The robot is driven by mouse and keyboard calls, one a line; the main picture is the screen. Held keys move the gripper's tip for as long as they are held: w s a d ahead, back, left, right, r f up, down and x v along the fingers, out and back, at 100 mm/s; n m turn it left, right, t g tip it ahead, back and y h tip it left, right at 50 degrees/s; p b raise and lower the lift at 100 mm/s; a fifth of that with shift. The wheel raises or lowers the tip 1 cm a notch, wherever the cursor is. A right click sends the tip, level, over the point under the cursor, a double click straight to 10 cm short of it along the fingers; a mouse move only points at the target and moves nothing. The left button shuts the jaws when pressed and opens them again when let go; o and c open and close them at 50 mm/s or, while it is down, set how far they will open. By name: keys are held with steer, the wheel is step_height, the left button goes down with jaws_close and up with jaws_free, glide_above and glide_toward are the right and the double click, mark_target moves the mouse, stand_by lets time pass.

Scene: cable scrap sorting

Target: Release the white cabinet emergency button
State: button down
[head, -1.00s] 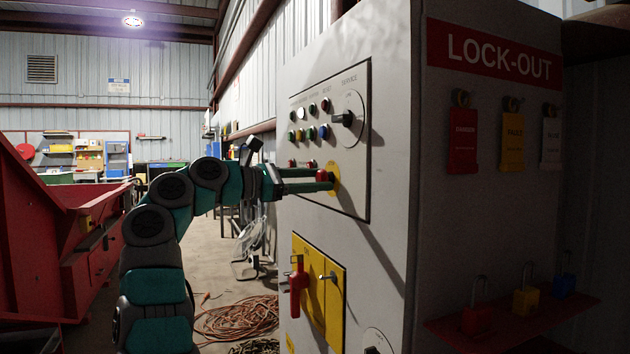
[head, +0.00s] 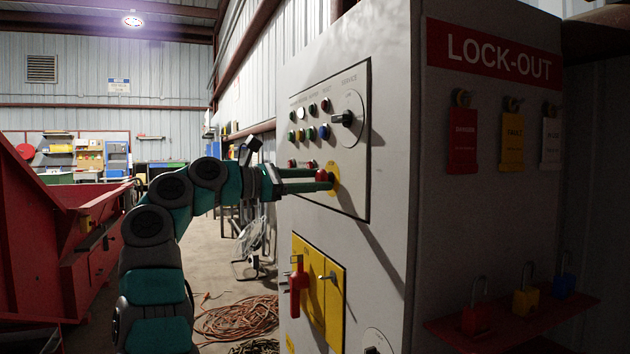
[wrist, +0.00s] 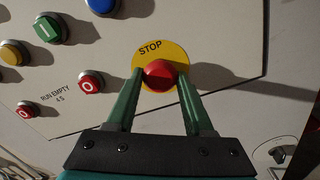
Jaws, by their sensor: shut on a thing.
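The white cabinet (head: 388,60) stands at the right of centre in the head view, with a control panel (head: 352,88) on its front. Its emergency button (wrist: 160,74) is a red mushroom head on a yellow round plate marked STOP (wrist: 177,52). In the head view the button (head: 321,175) shows at the panel's lower part. My gripper (wrist: 161,78) reaches in from the left, facing the panel. Its two green fingers are shut on the red button, one on each side. Whether the button is pressed in or out cannot be told.
Small coloured buttons and a black rotary switch (head: 342,118) sit above on the panel. Below is a yellow plate with a red handle (head: 297,283). A red bin (head: 70,220) stands left; cables (head: 240,316) lie on the floor. Padlocks (head: 525,300) stand on a shelf right.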

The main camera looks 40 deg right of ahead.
steer(key=shift+w+a, duration=0.2)
steer(key=shift+a, duration=0.5)
steer(key=shift+c, duration=1.4)
jaws_free()
steer(key=v, duration=0.8)
steer(key=shift+p, duration=0.4)
